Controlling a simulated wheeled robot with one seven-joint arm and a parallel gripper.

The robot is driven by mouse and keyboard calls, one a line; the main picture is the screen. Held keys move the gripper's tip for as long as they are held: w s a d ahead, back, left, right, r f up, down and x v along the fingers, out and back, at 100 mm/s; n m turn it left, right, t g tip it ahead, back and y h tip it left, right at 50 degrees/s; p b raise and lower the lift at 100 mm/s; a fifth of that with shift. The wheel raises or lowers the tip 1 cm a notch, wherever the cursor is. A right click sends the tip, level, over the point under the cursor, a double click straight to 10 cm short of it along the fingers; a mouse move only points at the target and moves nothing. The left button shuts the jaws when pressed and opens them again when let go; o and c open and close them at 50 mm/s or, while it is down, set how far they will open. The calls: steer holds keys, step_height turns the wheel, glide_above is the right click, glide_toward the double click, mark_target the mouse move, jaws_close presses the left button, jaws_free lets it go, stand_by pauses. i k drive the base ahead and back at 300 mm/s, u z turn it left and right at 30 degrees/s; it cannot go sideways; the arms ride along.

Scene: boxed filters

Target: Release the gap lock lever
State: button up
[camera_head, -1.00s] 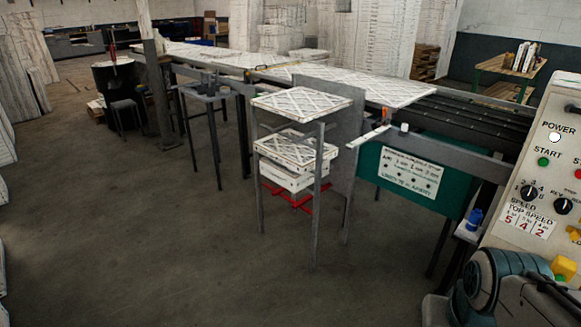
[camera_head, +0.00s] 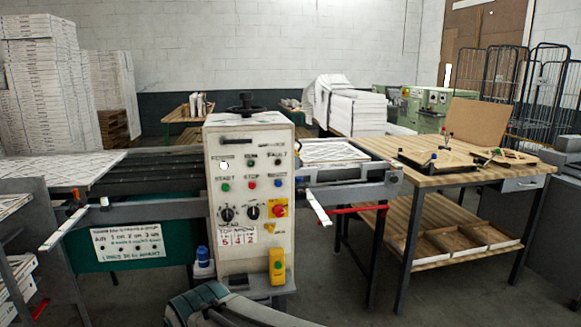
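The machine's cream control panel (camera_head: 249,185) stands near the middle of the view, with several buttons and two black knobs. A black handwheel (camera_head: 246,103) sits on top of it. No part is plainly marked as the gap lock lever. A pale flat bar (camera_head: 319,208) slants down right of the panel, beside a red bar (camera_head: 355,209). Another pale bar (camera_head: 64,230), with an orange piece near its top, juts out at the left. Part of my arm shows at the bottom, below the panel. My gripper is out of view.
A yellow box (camera_head: 277,266) is on the lower panel. A blue-capped item (camera_head: 203,256) stands left of it. A green board (camera_head: 130,246) hangs under the conveyor (camera_head: 150,170). A wooden workbench (camera_head: 450,166) stands at the right. Some floor shows between panel and bench.

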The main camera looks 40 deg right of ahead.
mark_target(223, 140)
steer(key=u, duration=0.4)
steer(key=k, duration=0.5)
steer(key=u, duration=1)
steer(key=i, duration=1.3)
steer(key=z, duration=2.8)
